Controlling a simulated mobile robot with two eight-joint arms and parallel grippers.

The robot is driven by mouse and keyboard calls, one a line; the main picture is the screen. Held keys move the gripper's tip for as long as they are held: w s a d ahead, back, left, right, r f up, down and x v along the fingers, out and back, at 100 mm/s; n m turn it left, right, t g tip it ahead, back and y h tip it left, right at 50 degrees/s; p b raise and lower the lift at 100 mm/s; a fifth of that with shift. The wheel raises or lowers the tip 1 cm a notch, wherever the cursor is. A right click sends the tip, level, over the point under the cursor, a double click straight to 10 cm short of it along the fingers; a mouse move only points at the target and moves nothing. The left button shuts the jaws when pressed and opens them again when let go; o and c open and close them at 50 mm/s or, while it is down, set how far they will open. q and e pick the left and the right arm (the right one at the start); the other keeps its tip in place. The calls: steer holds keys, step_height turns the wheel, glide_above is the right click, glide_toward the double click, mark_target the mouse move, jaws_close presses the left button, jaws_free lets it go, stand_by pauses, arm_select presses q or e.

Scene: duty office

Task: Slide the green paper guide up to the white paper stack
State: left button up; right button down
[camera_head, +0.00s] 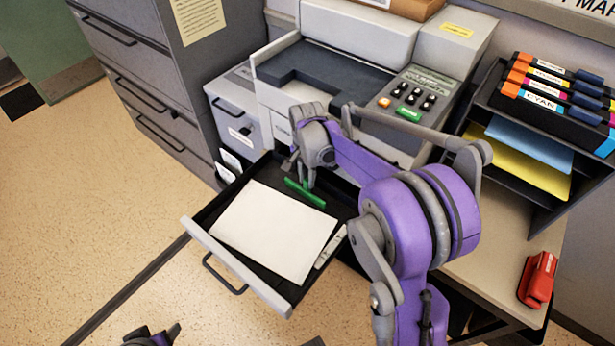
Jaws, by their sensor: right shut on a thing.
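The white paper stack (272,232) lies flat in an open black drawer tray (233,188) that is pulled out of the printer. The green paper guide (312,198) stands in the tray just behind the stack's far edge. A narrow dark strip seems to lie between them; exact contact is hard to tell. My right gripper (297,178) reaches down into the tray and is shut on the green guide; its fingertips are partly hidden by its own wrist. My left gripper (168,333) shows only partly at the bottom edge, far from the tray.
The printer (325,75) with its button panel (418,95) stands behind the tray. A grey filing cabinet (130,70) is at left. At right are a rack with toner cartridges (545,100) and a red stapler (538,279) on the desk. The floor at left is clear.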

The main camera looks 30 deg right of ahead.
steer(key=a, duration=0.1)
steer(key=s+a, duration=0.1)
steer(key=a, duration=0.1)
steer(key=s+a, duration=0.1)
steer(key=a, duration=0.1)
steer(key=shift+b, duration=0.3)
steer(key=c, duration=0.7)
jaws_free()
steer(key=shift+d, duration=0.1)
steer(key=shift+r, duration=0.15)
step_height(320, 180, up, 10)
steer(key=shift+r+p, duration=0.25)
steer(key=shift+p, duration=0.2)
